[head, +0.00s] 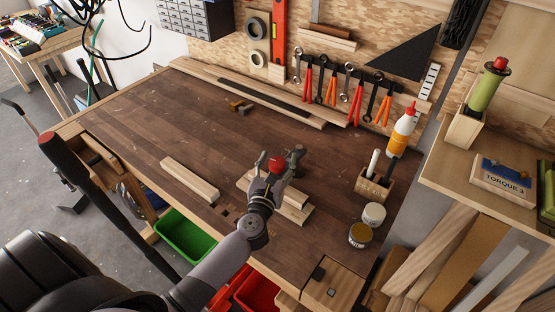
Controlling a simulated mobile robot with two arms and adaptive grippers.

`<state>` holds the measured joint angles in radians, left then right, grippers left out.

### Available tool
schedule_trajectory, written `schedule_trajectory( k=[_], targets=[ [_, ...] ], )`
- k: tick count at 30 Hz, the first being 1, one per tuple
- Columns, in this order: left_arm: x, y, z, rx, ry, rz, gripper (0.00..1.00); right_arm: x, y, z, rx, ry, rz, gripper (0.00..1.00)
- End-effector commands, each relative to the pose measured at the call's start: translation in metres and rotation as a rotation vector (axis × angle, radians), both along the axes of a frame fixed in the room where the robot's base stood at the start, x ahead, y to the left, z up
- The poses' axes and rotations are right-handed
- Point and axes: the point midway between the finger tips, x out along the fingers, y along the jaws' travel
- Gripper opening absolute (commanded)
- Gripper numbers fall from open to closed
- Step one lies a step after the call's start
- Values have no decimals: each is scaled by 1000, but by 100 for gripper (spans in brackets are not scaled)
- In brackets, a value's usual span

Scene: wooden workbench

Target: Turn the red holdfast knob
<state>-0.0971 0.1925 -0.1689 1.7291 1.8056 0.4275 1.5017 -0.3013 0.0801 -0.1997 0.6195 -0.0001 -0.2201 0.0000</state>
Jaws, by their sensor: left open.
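The red holdfast knob (276,164) shows in the head view near the middle of the workbench (200,130), above some pale wooden pieces. My left gripper (275,159) is open, with one finger to the left of the knob and one to its right. I cannot tell whether the fingers touch it. A dark part (297,153), perhaps of the holdfast, shows just beyond the right finger. My gripper and wrist hide much of what lies below the knob. My right gripper is not in view.
A pale wood strip (190,180) lies left of my gripper. A wooden holder (374,186), two small jars (374,214) and a glue bottle (402,131) stand to the right. Tools hang along the back wall. The left part of the bench top is mostly clear.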

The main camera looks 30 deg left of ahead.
Motion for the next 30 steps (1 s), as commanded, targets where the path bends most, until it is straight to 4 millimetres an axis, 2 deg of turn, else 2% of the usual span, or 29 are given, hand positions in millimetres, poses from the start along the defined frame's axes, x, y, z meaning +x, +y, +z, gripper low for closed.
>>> schedule_trajectory(
  k=[8,30],
  targets=[
    [1,0,0,-1,-1,-1,59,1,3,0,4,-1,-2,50],
    [1,0,0,-1,0,0,10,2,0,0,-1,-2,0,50]
  ],
)
